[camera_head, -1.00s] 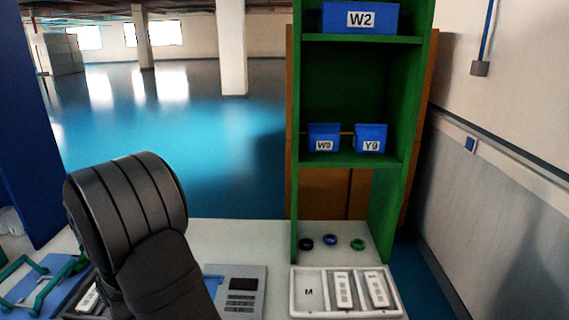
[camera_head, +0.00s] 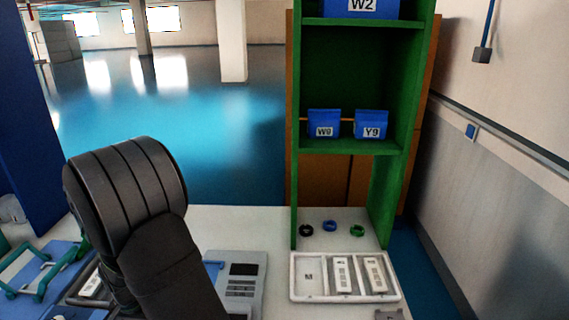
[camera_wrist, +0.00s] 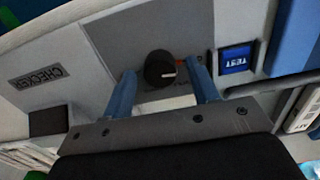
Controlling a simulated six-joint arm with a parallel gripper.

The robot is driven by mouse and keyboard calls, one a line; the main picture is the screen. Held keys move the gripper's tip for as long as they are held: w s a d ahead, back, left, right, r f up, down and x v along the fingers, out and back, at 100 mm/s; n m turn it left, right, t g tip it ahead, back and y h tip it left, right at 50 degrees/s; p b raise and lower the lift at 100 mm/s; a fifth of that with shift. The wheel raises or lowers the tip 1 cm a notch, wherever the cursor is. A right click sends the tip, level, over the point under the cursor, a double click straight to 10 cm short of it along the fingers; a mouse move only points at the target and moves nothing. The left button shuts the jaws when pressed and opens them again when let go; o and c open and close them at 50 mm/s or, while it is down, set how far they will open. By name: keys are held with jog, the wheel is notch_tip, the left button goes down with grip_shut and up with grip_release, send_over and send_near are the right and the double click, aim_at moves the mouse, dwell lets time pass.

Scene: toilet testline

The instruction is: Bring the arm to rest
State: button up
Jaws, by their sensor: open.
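My gripper (camera_wrist: 163,92) shows in the wrist view with its two blue-grey fingers apart and nothing held between them. It is above a grey device marked CHECKER (camera_wrist: 100,62). A black round knob (camera_wrist: 160,68) on the device shows between the fingertips; I cannot tell whether they touch it. A blue TEST button (camera_wrist: 235,60) is to the right of the fingers. In the head view my arm covers the left front of the table, and my gripper is hidden.
A white tray (camera_head: 318,294) with white labelled devices (camera_head: 343,275) stands at the table's front right. Black, blue and green rings (camera_head: 330,225) lie behind it. A green shelf (camera_head: 348,147) holds blue bins (camera_head: 324,123). A grey panel device (camera_head: 240,262) stands beside my arm.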

jog(key=shift+m, duration=0.9)
jog(key=shift+r, duration=2.25)
notch_tip(320, 180, down, 4)
jog(key=shift+f, duration=0.2)
jog(key=shift+f+n, duration=0.1)
jog(key=shift+n, duration=0.2)
jog(key=n, duration=0.6)
jog(key=shift+n, duration=0.4)
